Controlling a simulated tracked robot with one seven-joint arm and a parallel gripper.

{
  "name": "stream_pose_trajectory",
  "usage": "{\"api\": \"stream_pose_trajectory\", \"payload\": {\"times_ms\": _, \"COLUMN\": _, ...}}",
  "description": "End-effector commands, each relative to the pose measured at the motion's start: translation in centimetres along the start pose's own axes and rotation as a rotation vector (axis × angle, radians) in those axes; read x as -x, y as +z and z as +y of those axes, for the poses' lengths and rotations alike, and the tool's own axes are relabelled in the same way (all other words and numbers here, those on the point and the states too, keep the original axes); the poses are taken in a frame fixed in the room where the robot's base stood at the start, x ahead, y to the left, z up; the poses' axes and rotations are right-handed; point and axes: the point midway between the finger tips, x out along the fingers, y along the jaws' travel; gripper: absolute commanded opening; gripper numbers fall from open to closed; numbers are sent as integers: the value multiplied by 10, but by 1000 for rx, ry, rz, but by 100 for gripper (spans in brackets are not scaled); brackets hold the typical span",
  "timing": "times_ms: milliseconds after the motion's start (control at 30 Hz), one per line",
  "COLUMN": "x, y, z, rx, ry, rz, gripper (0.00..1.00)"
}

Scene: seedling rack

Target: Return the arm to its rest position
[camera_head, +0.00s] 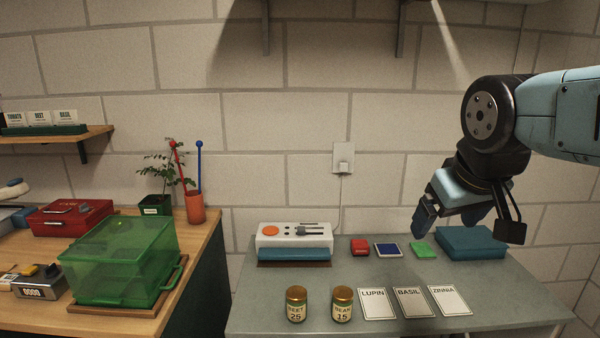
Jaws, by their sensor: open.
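My gripper (467,226) hangs from the arm at the right, above the back right of the grey table (255,315). Its two fingers point down and stand apart, with nothing visible between them. The fingers appear in front of a flat teal box (465,243) and close to a green block (423,249). I cannot tell the exact height above them. The arm comes in from the right edge and bends down at a dark joint.
Two jars (297,304) (342,304) and cards labelled LUPIN (378,303), BASIL (413,302) and ZINNIA (450,300) lie in front. A green bin (120,260) stands left.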

Motion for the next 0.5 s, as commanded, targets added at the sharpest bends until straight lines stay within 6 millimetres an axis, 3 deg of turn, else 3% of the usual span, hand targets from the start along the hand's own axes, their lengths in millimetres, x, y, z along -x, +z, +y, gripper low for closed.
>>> {"api": "stream_pose_trajectory", "payload": {"times_ms": 167, "x": -13, "y": 19, "z": -1, "rx": -169, "ry": -42, "rz": -1, "gripper": 88}}
{"api": "stream_pose_trajectory", "payload": {"times_ms": 500, "x": -13, "y": 19, "z": -1, "rx": -169, "ry": -42, "rz": -1, "gripper": 88}}
